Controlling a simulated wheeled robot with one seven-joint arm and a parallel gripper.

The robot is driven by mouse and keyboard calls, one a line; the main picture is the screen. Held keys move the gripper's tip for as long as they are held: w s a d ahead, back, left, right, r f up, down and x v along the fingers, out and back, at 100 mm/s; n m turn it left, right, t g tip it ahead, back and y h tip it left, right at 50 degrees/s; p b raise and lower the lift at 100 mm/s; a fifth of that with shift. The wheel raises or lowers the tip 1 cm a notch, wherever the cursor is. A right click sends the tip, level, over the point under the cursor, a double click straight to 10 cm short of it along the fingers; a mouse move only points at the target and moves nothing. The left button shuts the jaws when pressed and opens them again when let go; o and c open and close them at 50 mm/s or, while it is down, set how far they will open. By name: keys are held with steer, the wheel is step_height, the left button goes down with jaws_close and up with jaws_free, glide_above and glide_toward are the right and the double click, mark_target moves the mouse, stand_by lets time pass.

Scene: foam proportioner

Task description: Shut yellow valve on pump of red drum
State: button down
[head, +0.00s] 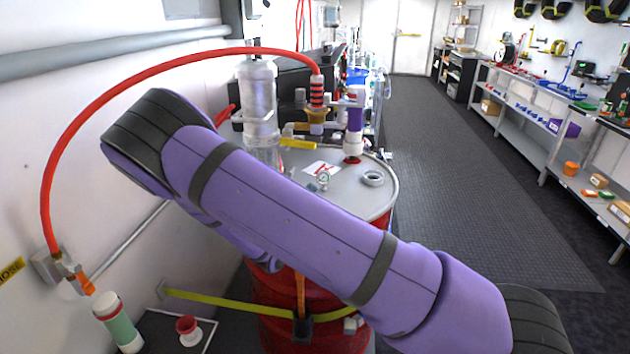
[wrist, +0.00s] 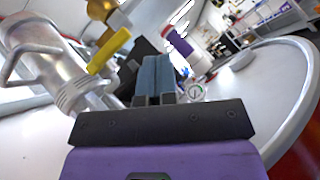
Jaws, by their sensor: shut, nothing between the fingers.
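The yellow valve handle (head: 298,143) sits beside the clear and silver pump cylinder (head: 259,115) on top of the red drum (head: 275,290). In the wrist view the yellow handle (wrist: 110,50) slants below a brass fitting, with the silver pump body (wrist: 38,50) to its left. My gripper (wrist: 158,72) is shut and empty, its blue-grey fingers pointing over the drum's lid, to the right of the handle in the picture. I see a gap in the picture between fingers and handle; depth is hard to tell. In the head view my purple arm covers part of the drum and my gripper is hidden.
A red hose (head: 150,75) arches from the wall to the pump. A purple and white fitting (head: 355,130), a metal ring (head: 373,178) and a small gauge (head: 324,178) are on the lid. A yellow strap (head: 225,303) runs to the drum. The aisle floor (head: 440,150) is clear.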

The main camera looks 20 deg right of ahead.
mark_target(298, 144)
steer(key=w+d+r+n+t+y, duration=0.3)
steer(key=w+r+n+t+y, duration=0.2)
steer(key=n+t, duration=0.5)
steer(key=n+y, duration=0.1)
steer(key=n, duration=0.2)
steer(key=shift+w+r+t, duration=0.3)
steer(key=shift+w, duration=0.1)
steer(key=shift+d, duration=0.1)
steer(key=shift+r, duration=0.1)
steer(key=shift+d+r, duration=0.15)
steer(key=shift+r, duration=0.6)
